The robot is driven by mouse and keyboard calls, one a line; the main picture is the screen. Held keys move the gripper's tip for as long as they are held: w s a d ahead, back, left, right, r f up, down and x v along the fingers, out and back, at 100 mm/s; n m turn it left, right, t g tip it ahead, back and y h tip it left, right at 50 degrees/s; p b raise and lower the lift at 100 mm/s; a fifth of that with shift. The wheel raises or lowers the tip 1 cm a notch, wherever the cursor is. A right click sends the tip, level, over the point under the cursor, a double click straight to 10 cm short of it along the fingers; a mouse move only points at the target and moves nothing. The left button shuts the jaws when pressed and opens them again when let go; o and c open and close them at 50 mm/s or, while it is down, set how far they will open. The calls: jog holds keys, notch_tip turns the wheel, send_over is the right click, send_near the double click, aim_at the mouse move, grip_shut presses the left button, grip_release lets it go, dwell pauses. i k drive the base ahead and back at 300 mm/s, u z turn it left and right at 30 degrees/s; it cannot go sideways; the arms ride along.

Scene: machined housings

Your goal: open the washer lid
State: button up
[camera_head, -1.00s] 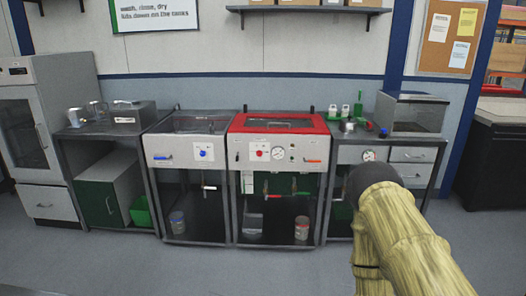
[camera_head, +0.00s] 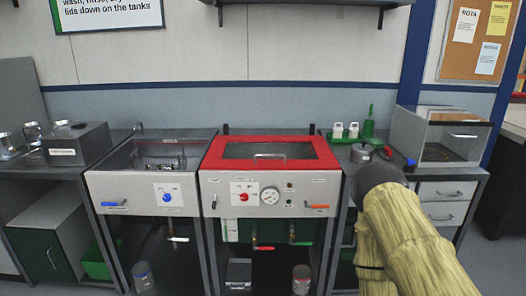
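A tank unit with a red-framed lid (camera_head: 315,151) stands at the middle of the bench row; I take it for the washer, though its label is too small to read. The lid lies flat and shut, with a window and a small handle (camera_head: 270,156) near its front edge. The front panel (camera_head: 222,190) below carries a red knob, a round gauge and an orange-red lever. My arm, in a straw-coloured sleeve with a dark rounded part, rises at the lower right, in front of the right bench. My gripper's fingers do not show.
A second tank (camera_head: 105,181) with a blue knob stands directly left. A grey box (camera_head: 78,146) and metal cups sit further left. On the right bench are a metal pot (camera_head: 361,153), green-trayed bottles and a glass-sided cabinet (camera_head: 440,135).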

aim_at(213, 160)
jog(key=i, duration=0.45)
jog(key=k, duration=0.6)
jog(key=z, duration=0.15)
jog(key=i, duration=1.55)
jog(key=u, duration=0.65)
